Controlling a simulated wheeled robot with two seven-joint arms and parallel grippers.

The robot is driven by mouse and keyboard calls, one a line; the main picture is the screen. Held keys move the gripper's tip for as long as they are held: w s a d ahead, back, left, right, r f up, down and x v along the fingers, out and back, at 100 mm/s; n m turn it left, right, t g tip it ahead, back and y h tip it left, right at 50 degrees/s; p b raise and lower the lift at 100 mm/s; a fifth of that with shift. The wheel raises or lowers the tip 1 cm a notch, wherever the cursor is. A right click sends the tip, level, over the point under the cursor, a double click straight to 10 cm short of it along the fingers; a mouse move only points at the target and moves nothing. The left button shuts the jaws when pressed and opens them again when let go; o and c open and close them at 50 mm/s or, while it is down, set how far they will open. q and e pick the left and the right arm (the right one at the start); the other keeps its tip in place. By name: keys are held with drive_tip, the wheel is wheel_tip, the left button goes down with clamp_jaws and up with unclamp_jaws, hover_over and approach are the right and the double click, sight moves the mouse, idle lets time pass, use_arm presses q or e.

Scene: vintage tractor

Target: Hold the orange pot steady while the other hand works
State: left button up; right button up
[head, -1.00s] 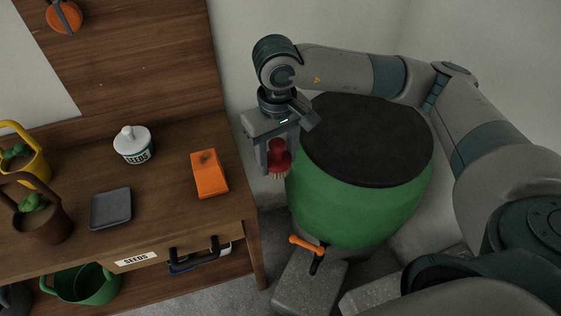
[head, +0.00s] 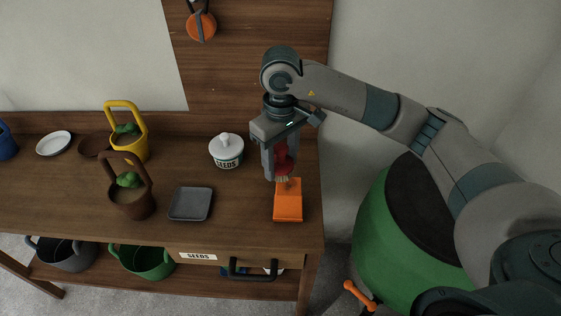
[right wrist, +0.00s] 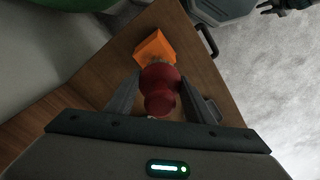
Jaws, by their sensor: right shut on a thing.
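My right gripper (head: 279,171) is shut on a red-handled brush (head: 284,160) with pale bristles, which points down. It holds the brush over the back end of an orange wedge-like block (head: 288,206) on the wooden bench. I cannot tell whether the bristles touch the block. In the right wrist view the red handle (right wrist: 160,90) sits between the fingers, with the orange block (right wrist: 155,47) just beyond it. No orange plant pot is clearly seen; a round orange thing (head: 203,27) with a grey strap hangs on the wall board. My left gripper is not seen in the head view.
On the bench (head: 235,205) stand a white seeds jar (head: 226,153), a grey tray (head: 190,204), a brown basket (head: 132,203) and a yellow basket (head: 131,150) with plants. A green barrel (head: 390,245) stands right of the bench. Buckets sit on the lower shelf.

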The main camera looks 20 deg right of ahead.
drive_tip(key=shift+s+d, duration=0.1)
drive_tip(key=shift+d, duration=0.05)
idle(0.3)
drive_tip(key=shift+s+d+f+p, duration=0.15)
drive_tip(key=shift+s+d+p, duration=0.2)
drive_tip(key=shift+d+p, duration=0.25)
drive_tip(key=shift+s+d+f+p, duration=0.15)
drive_tip(key=shift+s+d+p, duration=0.2)
drive_tip(key=shift+d, duration=0.45)
drive_tip(key=shift+w+a+b, duration=0.4)
drive_tip(key=shift+a+b, duration=0.25)
drive_tip(key=shift+a, duration=0.15)
drive_tip(key=shift+w+a+r+b, duration=0.3)
drive_tip(key=shift+w+a, duration=0.05)
drive_tip(key=shift+a, duration=0.35)
